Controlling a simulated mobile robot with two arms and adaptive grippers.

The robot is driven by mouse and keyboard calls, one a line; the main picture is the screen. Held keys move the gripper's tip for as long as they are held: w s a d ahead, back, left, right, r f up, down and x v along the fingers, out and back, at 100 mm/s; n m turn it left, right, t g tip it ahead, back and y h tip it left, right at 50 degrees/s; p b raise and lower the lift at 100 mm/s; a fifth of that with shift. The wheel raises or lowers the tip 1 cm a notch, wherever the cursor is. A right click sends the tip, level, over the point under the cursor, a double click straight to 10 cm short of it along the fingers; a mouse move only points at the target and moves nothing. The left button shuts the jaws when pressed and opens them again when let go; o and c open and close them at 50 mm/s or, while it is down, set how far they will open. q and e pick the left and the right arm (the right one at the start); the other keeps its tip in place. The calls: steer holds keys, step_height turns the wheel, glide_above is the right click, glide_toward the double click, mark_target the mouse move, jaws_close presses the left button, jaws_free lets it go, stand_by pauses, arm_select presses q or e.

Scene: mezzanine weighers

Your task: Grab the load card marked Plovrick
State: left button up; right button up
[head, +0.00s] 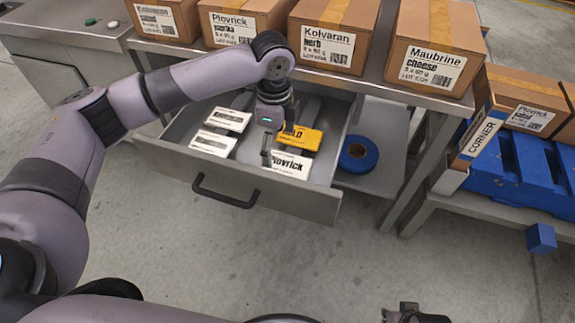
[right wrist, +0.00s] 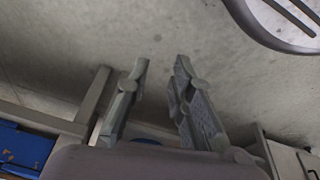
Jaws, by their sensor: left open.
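The load card marked Plovrick (head: 290,166) is white with black lettering and lies in the open drawer (head: 262,196), near its front right. The first letters of its name are hidden behind my left gripper. My left gripper (head: 278,143) is open and points down into the drawer, at the card's back left edge. I cannot tell whether a finger touches the card. My right gripper (right wrist: 162,82) is open and empty over the floor. It also shows at the bottom edge of the head view (head: 414,315).
Cartons, including a Plovrick carton (head: 236,30), stand on the bench above. A blue tape roll (head: 358,154) sits right of the drawer. A blue pallet (head: 515,170) is farther right.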

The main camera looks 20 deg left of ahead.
mark_target(276, 162)
arm_select(q)
steer(key=f, duration=0.2)
steer(key=f+b, duration=0.1)
steer(key=shift+s+a+f, duration=0.1)
steer(key=shift+s+f, duration=0.1)
steer(key=shift+f, duration=0.6)
arm_select(e)
steer(key=v, duration=0.2)
steer(key=w+v, duration=0.1)
steer(key=v, duration=0.2)
steer(key=shift+r, duration=0.1)
steer(key=shift+f, duration=0.25)
steer(key=shift+w+f, duration=0.1)
steer(key=shift+f, duration=0.2)
steer(key=shift+w, duration=0.2)
steer(key=shift+a+f, duration=0.1)
steer(key=shift+f, duration=0.15)
